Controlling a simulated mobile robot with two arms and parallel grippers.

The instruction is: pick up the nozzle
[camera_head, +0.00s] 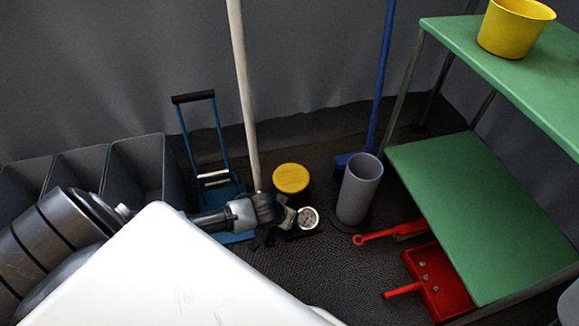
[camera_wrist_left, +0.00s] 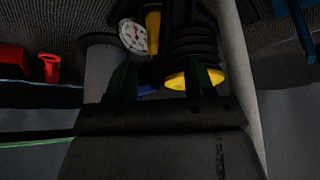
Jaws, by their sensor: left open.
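A round white dial gauge (camera_head: 308,217) sits low near the floor, just right of my left gripper (camera_head: 276,222). The gauge also shows in the left wrist view (camera_wrist_left: 133,37), with a yellow part (camera_wrist_left: 153,30) beside it. This gauge piece looks most like the nozzle, but its full shape is partly hidden. In the wrist view my left gripper's dark fingers (camera_wrist_left: 164,82) are apart, with the gauge beyond them. I cannot see anything held between them. My right gripper is not in view.
A black canister with a yellow top (camera_head: 291,178) stands behind the gripper. A pale pole (camera_head: 240,90), a blue-framed item (camera_head: 222,140) and a grey tube (camera_head: 359,190) are close by. A red dustpan (camera_head: 440,283) and green shelves (camera_head: 470,210) are right. Grey bins (camera_head: 137,165) are left.

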